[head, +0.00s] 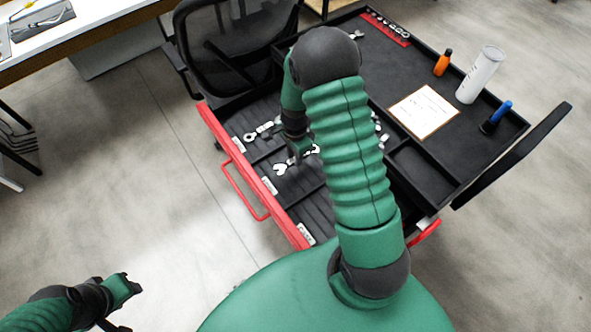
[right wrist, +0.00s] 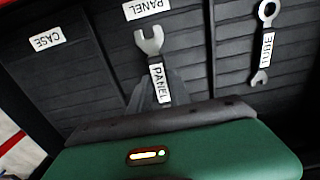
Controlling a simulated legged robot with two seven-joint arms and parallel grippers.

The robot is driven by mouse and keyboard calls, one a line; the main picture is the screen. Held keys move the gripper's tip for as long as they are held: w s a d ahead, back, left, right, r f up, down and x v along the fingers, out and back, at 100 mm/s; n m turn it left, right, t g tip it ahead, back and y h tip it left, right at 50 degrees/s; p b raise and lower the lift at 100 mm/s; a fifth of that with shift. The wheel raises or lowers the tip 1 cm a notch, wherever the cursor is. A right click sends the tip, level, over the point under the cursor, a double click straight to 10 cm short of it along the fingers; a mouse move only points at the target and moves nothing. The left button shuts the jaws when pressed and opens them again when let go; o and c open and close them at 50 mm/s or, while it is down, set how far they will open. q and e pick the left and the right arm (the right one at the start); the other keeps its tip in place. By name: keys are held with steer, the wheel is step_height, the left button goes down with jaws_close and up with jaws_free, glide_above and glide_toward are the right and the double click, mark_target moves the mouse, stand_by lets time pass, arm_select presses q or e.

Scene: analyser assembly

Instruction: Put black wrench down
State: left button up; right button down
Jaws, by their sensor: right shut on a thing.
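A silver-grey wrench with a white PANEL label (right wrist: 160,86) shows in the right wrist view, its open jaw pointing away from me. It also shows in the head view (head: 281,168), low over or on the ribbed drawer floor; I cannot tell whether it touches. I see no clearly black wrench. My right gripper (head: 297,153) is inside the open drawer, shut on this wrench; its wrist hides most of the grip. My left gripper (head: 126,303) is at the lower left above the floor, apart from everything, with its fingers spread and empty.
The red-fronted drawer (head: 232,166) has CASE (right wrist: 47,40) and PANEL (right wrist: 147,9) labels on its floor. Another wrench labelled TUBE (right wrist: 267,47) lies to the right. The cart top (head: 439,97) holds a paper (head: 424,111), a white cylinder (head: 480,75) and bottles. A black chair (head: 235,45) stands behind.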

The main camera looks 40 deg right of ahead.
mark_target(294, 171)
steer(key=f, duration=0.5)
steer(key=shift+w+a+f+b, duration=0.1)
steer(key=shift+a+f+b, duration=0.15)
steer(key=shift+f+b, duration=0.1)
steer(key=shift+d+f, duration=0.1)
steer(key=shift+f, duration=0.05)
steer(key=c, duration=1.3)
jaws_free()
steer(key=shift+o, duration=0.5)
